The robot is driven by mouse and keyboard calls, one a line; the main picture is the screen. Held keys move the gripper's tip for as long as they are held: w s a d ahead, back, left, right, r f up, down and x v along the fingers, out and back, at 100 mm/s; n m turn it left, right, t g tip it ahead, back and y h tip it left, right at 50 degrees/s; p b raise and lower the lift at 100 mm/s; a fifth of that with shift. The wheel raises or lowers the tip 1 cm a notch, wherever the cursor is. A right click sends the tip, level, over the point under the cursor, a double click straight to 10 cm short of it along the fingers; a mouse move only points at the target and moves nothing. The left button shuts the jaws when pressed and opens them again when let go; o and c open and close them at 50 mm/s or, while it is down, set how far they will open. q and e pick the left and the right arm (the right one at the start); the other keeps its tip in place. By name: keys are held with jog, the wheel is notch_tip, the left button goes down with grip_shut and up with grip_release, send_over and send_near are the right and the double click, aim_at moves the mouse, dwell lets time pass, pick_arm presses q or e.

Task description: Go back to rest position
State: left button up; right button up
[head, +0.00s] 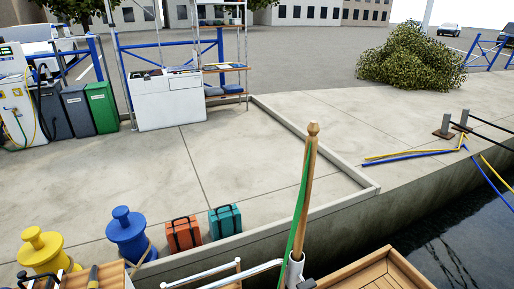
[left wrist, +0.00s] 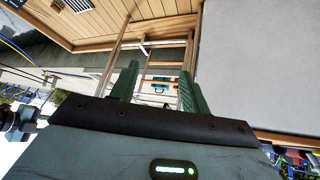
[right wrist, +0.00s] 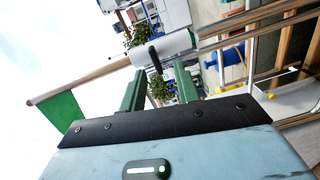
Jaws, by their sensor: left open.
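My left gripper (left wrist: 158,80) shows in the left wrist view with its two green fingers apart and nothing between them. My right gripper (right wrist: 162,88) shows in the right wrist view with its fingers apart and seemingly empty. Beyond its fingertips is a white holder (right wrist: 170,46) with a black knob (right wrist: 155,56). A wooden staff (right wrist: 98,76) with a green flag (right wrist: 62,110) comes out of the holder. In the head view, the staff (head: 303,195) stands nearly upright in the white holder (head: 292,270). Neither gripper shows in the head view.
On the quay stand a yellow bollard (head: 42,250), a blue bollard (head: 128,236), an orange case (head: 182,233) and a teal case (head: 225,220). White rails (head: 225,276) and wooden boat parts (head: 380,272) are close in front. Dark water lies at the right.

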pick_arm(q)
jog(key=w+r+t+p, duration=0.1)
jog(key=w+r+p, duration=0.4)
jog(key=r+p, duration=0.3)
notch_tip(320, 180, up, 2)
jog(key=shift+w+a+r+t, duration=0.1)
jog(key=shift+w+a+t, duration=0.15)
jog(key=shift+a+t, duration=0.2)
pick_arm(e)
jog(key=s+f+m+g+h, duration=0.2)
jog(key=s+m+g, duration=0.5)
jog(key=s+m, duration=1.1)
jog(key=s+h, duration=0.1)
jog(key=s, duration=0.8)
jog(key=shift+f+g, duration=0.2)
jog(key=shift+g, duration=0.2)
jog(key=shift+s+d, duration=0.1)
